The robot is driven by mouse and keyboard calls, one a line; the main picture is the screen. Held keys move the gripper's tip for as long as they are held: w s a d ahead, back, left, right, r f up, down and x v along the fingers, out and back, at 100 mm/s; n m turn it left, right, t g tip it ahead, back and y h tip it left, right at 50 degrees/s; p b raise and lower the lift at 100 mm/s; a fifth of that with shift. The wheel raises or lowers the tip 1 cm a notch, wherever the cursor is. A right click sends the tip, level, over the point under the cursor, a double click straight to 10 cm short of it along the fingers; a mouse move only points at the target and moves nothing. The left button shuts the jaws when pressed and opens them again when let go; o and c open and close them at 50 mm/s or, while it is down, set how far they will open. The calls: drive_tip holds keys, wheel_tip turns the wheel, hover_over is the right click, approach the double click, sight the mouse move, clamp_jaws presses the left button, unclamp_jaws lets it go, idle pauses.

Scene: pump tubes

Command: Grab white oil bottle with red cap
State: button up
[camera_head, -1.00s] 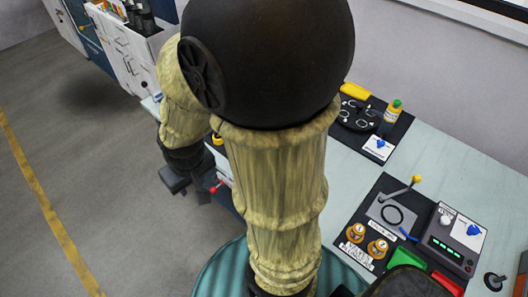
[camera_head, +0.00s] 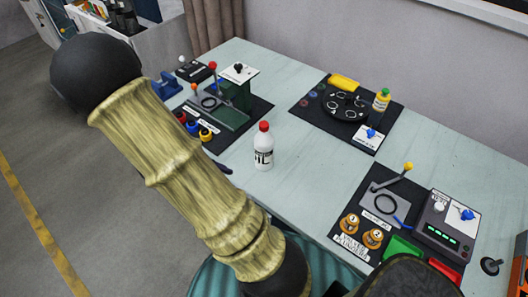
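The white oil bottle (camera_head: 263,150) with a red cap stands upright on the pale table, near the middle of the head view. Black lettering shows on its side. My arm rises from the bottom of the view and leans to the upper left, passing left of the bottle. My gripper is not visible; it is either hidden behind the arm or outside the view. Nothing is seen touching the bottle.
Left of the bottle is a black mat with a green press (camera_head: 236,92). Behind it, another mat holds a black round fixture (camera_head: 346,106) and a green-yellow bottle (camera_head: 381,101). At right is a control station (camera_head: 449,230). Bare table (camera_head: 310,175) lies right of the bottle.

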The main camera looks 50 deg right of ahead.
sight(268, 138)
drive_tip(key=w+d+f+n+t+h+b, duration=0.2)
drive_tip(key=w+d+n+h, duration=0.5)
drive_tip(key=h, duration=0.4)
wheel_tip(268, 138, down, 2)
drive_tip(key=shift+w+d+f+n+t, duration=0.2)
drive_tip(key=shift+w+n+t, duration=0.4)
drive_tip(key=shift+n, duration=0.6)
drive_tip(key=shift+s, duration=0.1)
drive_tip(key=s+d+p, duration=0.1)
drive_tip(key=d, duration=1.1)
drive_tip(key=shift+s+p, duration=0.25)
drive_tip(key=shift+p, duration=0.05)
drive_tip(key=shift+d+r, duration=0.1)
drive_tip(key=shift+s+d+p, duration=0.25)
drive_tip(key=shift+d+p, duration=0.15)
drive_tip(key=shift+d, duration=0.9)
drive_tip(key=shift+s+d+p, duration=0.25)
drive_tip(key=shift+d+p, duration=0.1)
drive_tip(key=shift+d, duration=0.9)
